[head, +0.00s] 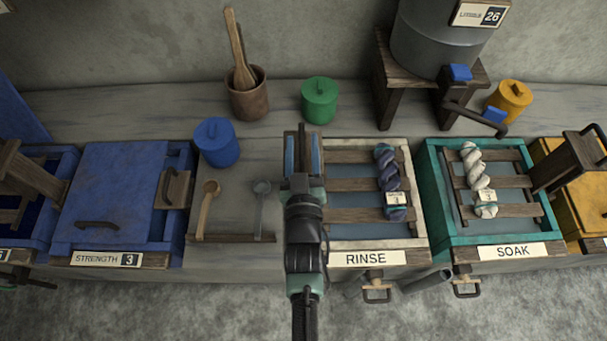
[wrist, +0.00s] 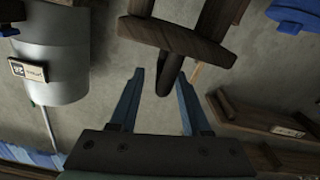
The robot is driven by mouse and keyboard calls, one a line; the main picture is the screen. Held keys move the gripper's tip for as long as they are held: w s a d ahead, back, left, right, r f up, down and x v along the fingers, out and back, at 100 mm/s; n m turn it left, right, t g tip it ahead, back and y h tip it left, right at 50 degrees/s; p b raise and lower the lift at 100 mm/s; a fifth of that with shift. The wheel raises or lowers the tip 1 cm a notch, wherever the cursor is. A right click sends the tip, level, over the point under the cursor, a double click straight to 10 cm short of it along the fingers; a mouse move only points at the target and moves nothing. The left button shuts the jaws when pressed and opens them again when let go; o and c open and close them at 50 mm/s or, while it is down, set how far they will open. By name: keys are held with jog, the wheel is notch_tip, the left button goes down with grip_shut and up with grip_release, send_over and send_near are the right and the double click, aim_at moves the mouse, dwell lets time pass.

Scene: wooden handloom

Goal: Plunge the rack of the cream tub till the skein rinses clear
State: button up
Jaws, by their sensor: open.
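The cream tub (head: 418,225), labelled RINSE, stands right of the middle in the head view. Its rack of brown slats (head: 352,215) sits low over grey-blue water. A twisted purple-blue skein (head: 385,160) with a small tag lies on the right side of the rack; the tag is too small to read. My gripper (head: 302,152) is open over the tub's left edge. In the wrist view its two blue fingers (wrist: 162,85) stand apart. A wooden frame with a dark rounded bar (wrist: 171,75) shows at the fingertips; I cannot tell whether they touch.
A teal SOAK tub (head: 434,195) with a pale skein (head: 478,180) stands to the right. A blue lidded vat (head: 112,190) stands left. A metal tank (head: 435,45) on a wooden stand, a green canister (head: 319,100) and a blue canister (head: 217,143) stand behind.

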jog(key=s+b, duration=0.1)
jog(key=s, duration=1)
jog(key=shift+s, duration=0.1)
dwell(0.8)
